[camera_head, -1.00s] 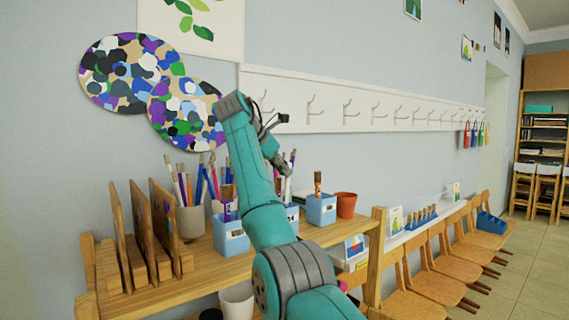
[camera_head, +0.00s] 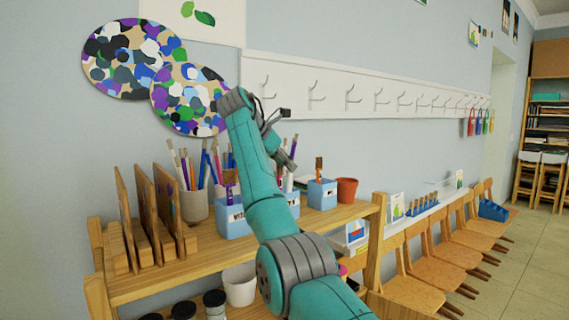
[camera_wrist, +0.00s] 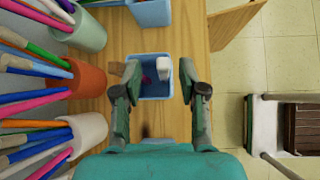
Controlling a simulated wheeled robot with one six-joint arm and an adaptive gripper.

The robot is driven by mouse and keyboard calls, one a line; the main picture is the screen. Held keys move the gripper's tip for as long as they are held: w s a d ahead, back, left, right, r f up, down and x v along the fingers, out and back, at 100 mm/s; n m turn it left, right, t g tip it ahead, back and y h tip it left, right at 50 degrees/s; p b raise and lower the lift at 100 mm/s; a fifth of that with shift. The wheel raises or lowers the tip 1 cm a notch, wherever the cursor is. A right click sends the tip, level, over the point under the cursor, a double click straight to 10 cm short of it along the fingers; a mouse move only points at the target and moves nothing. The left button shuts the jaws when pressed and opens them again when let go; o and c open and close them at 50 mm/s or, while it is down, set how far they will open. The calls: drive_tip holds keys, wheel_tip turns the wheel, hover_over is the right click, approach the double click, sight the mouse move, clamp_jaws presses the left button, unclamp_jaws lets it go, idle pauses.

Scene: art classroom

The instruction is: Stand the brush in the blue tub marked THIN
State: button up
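Several blue tubs stand on the wooden shelf: a left one (camera_head: 232,222), a middle one partly behind my arm (camera_head: 294,203) and a right one (camera_head: 322,197). Their labels are too small or covered to read surely. My gripper (camera_head: 284,152) is above the middle tub. In the wrist view, my gripper (camera_wrist: 160,92) has its fingers wide apart, with a blue tub (camera_wrist: 156,90) below and between them. A pale piece, perhaps a brush end (camera_wrist: 164,69), shows at that tub, with something pink inside. No brush is visibly clamped; which brush is the task's, I cannot tell.
Pots of brushes (camera_head: 194,207) stand along the wall side of the shelf, and their handles reach toward my gripper in the wrist view. A terracotta pot (camera_head: 346,191) is right of the tubs. Wooden boards (camera_head: 143,220) stand at left. Chairs (camera_head: 430,265) line the wall.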

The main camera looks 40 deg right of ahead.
drive_tip(key=v, duration=1.2)
drive_tip(key=shift+f, duration=0.1)
idle(0.9)
